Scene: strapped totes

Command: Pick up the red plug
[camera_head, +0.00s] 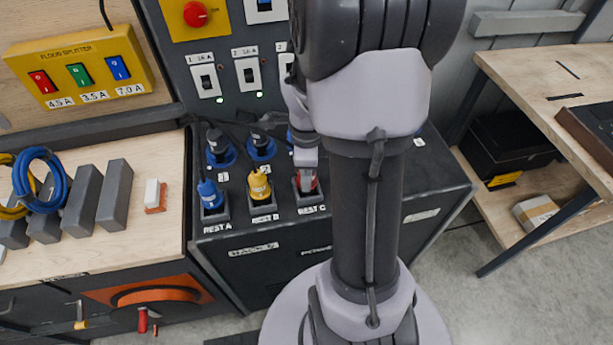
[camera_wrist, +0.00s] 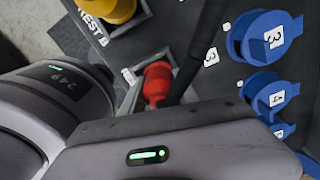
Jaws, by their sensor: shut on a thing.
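The red plug (camera_head: 308,186) stands in the rest marked REST C (camera_head: 311,201) on the dark cabinet top. It also shows in the wrist view (camera_wrist: 157,84), still within its square holder. My gripper (camera_head: 306,172) comes down over the plug from above and is shut on it. My gripper hides the plug's upper part in the head view. My arm and gripper body cover much of both views, and the fingertips are hard to make out.
A yellow plug (camera_head: 259,187) stands in REST B and a blue plug (camera_head: 209,195) in REST A, close on the left. Blue sockets (camera_head: 261,147) sit behind. A switch panel (camera_head: 220,60) rises at the back. A wooden bench (camera_head: 150,220) lies left.

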